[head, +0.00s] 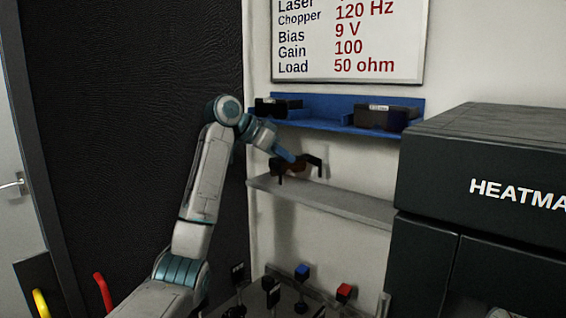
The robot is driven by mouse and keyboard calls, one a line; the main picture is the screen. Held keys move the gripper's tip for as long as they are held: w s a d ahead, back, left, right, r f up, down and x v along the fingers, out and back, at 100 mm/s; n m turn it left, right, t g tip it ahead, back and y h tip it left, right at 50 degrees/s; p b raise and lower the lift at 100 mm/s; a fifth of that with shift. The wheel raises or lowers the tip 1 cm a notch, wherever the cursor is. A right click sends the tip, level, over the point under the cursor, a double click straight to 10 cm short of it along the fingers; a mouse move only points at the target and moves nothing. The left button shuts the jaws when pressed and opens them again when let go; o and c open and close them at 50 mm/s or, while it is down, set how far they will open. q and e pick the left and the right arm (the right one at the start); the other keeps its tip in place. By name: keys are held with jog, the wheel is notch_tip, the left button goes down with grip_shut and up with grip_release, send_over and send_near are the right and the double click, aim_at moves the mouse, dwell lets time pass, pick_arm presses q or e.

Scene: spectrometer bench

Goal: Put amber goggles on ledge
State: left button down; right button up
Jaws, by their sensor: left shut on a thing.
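The amber goggles (291,168), with a brownish lens and dark frame arms, are held just above the grey ledge (335,201) on the wall. I cannot tell whether they touch it. My left gripper (288,157) reaches in from the left and is shut on the goggles; its fingertips are small and partly hidden. My right gripper is not in view.
A blue shelf (330,126) above the ledge holds dark goggles at its left (278,107) and right (386,117). A large dark cabinet (480,200) hides the ledge's right end. Small optics posts (302,274) stand below. The ledge's visible right part is clear.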

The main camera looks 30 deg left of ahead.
pick_arm(q)
jog(key=shift+w+a+f+p, duration=0.15)
jog(key=shift+f+p, duration=0.5)
jog(key=shift+f, duration=1.15)
jog(key=c, duration=1.3)
grip_release()
jog(key=shift+f, duration=0.1)
jog(key=shift+o, duration=0.2)
